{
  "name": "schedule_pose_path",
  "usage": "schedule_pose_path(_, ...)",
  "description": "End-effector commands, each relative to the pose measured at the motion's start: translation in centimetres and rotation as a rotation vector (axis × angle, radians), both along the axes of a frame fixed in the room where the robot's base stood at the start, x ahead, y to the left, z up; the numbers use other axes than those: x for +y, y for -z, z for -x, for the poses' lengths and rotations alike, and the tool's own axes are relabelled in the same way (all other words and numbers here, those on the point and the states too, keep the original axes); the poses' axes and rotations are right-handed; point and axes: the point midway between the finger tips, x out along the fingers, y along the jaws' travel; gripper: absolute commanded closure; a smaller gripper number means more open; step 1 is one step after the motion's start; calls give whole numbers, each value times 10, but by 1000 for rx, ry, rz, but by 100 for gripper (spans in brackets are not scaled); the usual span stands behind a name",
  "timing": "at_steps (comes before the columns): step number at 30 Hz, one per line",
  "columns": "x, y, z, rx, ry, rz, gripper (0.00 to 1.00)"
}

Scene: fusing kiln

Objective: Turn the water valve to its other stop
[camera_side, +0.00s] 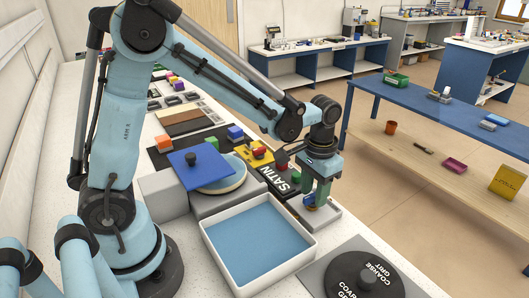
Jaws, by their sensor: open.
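My gripper (314,193) points down over a small grey plate (326,220) just right of the white tray. Its green fingers are apart. A small blue part with a brass-coloured bit (309,201) shows between and beside the fingertips, and it looks like the water valve. The fingers partly cover it, so I cannot tell which way its handle points or whether they touch it.
A white tray with a blue floor (308,244) stands left of the plate. A black disc marked "COARSE GRIT" (362,278) lies in front. A blue square plate (200,168) is farther left.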

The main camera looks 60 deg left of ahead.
Motion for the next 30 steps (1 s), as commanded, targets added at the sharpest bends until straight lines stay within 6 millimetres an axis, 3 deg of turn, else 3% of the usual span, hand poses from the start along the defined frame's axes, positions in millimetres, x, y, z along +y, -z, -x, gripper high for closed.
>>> schedule_pose_path(4, 0, 0, 0, 0, 0, 0, 60)
schedule_pose_path(12, 0, 0, 0, 0, 0, 0, 100)
schedule_pose_path(23, 0, 0, 0, 0, 29, 0, 100)
schedule_pose_path(30, 0, 0, 0, 1, 154, 0, 100)
